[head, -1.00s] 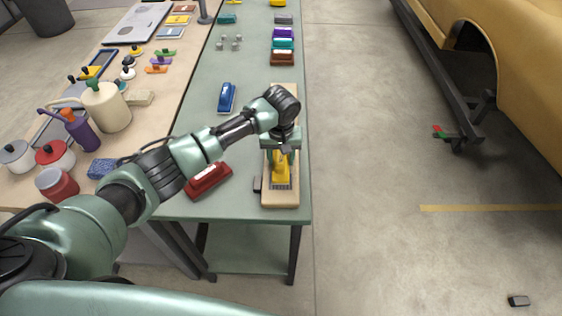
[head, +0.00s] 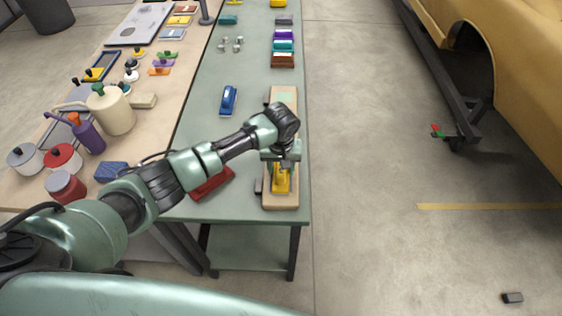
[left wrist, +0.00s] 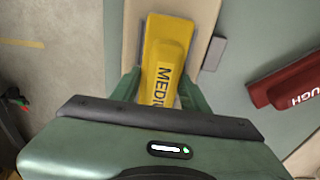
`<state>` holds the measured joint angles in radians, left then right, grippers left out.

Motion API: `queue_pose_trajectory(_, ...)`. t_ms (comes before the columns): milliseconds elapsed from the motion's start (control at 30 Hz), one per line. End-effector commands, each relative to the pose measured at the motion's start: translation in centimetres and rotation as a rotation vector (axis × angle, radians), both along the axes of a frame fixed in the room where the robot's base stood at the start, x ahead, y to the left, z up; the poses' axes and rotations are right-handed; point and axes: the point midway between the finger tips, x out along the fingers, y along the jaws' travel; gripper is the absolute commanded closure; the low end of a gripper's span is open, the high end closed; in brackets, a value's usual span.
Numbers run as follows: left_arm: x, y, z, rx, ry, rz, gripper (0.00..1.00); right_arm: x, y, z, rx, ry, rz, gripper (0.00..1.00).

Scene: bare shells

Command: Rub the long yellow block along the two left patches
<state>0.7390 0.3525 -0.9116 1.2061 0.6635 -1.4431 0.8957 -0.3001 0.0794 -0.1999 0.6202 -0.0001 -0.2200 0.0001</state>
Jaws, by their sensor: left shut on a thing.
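The long yellow block (head: 281,179) lies lengthwise over the near part of a pale wooden board (head: 292,197). It also shows in the left wrist view (left wrist: 167,48), with dark lettering that starts "MEDI". My left gripper (head: 282,162) is shut on it from above, one finger along each side. Whether the block touches the board is hard to tell. A pale green patch (head: 285,97) shows at the board's far end. The board's middle is hidden by my wrist, and the block covers much of its near part. My right gripper is not in view.
A red block (head: 213,183) lies left of the board, and a blue one (head: 228,100) farther back. A small dark grey piece (head: 258,186) sits at the board's left edge. Several coloured blocks stand at the back. The green table (head: 200,120) ends just right of the board.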

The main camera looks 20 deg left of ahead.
Motion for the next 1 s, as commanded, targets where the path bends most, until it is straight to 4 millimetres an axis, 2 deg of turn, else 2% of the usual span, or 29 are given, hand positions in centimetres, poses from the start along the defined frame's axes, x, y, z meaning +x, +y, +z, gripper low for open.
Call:
queue_pose_trajectory(67,-0.3,0.0,-0.4,0.000,0.010,-0.001,0.87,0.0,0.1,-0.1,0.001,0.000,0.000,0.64)
queue_pose_trajectory(733,2.8,0.9,-0.2,0.002,0.002,0.000,0.87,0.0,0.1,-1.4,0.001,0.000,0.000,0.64)
queue_pose_trajectory(1000,2.0,0.6,0.2,0.001,0.004,0.000,0.87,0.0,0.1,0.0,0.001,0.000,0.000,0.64)
